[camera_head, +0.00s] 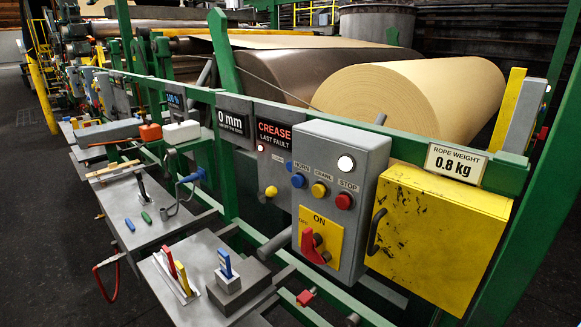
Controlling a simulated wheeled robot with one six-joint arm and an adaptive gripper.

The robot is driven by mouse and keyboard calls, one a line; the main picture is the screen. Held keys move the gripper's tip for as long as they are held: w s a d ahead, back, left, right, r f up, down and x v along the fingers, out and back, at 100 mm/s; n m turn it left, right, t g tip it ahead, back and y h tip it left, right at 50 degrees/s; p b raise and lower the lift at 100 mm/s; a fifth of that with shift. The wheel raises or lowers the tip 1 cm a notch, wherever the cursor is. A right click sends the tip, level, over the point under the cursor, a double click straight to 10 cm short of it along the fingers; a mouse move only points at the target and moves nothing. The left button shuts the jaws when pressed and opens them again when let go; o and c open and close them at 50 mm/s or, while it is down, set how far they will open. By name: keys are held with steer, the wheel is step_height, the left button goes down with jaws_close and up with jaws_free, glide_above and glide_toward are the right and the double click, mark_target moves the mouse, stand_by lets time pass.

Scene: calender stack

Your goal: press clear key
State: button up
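A dark fault display (275,134) reads "CREASE LAST FAULT". A yellow knob (271,191) sits lower down. I cannot read the word "clear" on any of these, so I cannot tell for certain which is the clear key. My gripper is not in view.
The grey control box (364,153) has a blue horn button (298,180), a yellow crawl button (318,189), a red stop button (344,201) and a red rotary switch (314,245). A yellow box (440,235) stands right. Steel shelves (150,215) jut out below.

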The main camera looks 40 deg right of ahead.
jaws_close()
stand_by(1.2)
